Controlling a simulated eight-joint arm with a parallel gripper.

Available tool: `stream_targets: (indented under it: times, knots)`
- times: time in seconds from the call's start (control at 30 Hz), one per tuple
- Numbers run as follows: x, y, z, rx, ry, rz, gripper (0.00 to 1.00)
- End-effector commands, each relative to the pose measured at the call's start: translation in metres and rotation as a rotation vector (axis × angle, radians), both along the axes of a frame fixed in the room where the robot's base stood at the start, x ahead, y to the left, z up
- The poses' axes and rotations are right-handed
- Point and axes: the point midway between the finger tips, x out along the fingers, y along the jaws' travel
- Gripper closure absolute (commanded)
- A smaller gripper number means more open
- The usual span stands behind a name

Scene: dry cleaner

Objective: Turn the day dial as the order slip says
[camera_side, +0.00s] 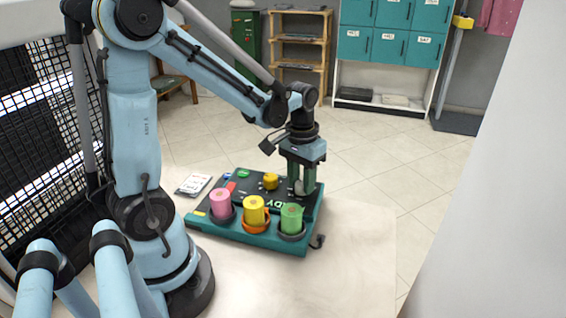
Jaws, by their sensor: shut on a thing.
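A green-edged panel (262,244) with a dark top lies on the pale table. My gripper (301,189) points straight down at the panel's right side, its two green fingers shut on a small pale knob (299,187), which looks like the day dial. The fingers hide most of the knob and any marks around it, so I cannot tell its setting. A white printed sheet (194,184), perhaps the order slip, lies flat at the panel's left; its text is too small to read.
Pink (220,201), yellow (254,210) and green (291,217) rolls stand in cups along the panel's front. A yellow knob (270,181) sits behind them, left of my gripper. A dark hook (318,241) juts from the front right. The table's right side (355,240) is clear.

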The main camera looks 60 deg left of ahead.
Motion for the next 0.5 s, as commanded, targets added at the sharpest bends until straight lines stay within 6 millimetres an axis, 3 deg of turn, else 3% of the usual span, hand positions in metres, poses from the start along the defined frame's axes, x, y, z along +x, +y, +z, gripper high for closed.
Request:
stream_targets:
  times: [0.5]
  knots:
    - [-0.0002,0.0000,-0.0003,-0.002,0.000,-0.144,0.95]
